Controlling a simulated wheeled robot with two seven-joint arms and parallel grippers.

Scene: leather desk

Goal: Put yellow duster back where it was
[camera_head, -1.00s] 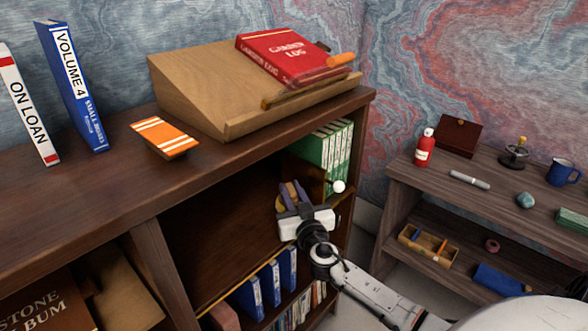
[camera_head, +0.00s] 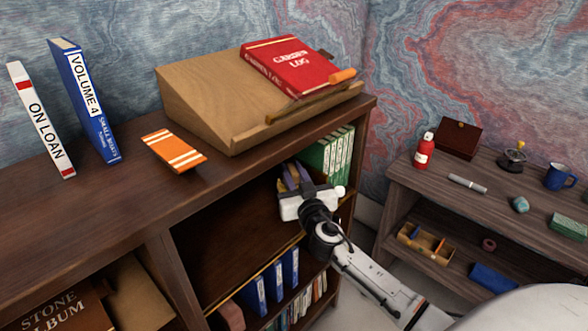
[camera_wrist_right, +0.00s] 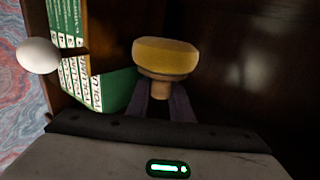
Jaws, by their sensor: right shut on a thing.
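The yellow duster (camera_wrist_right: 165,57) shows in the right wrist view as a rounded yellow head on a short brown neck. My right gripper (camera_wrist_right: 161,103) is shut on that neck, with the head beyond the fingertips. In the head view my right gripper (camera_head: 291,180) reaches into the upper shelf compartment, beside the green books (camera_head: 327,155). The duster is mostly hidden there by the gripper. I cannot tell whether it touches the shelf. My left gripper is not in view.
A dark wooden bookcase (camera_head: 110,210) carries a sloped wooden stand (camera_head: 205,105) with a red book (camera_head: 287,67). A white knob (camera_wrist_right: 38,55) is close left of my gripper in the wrist view. Free room lies in the compartment left of my gripper (camera_head: 220,235).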

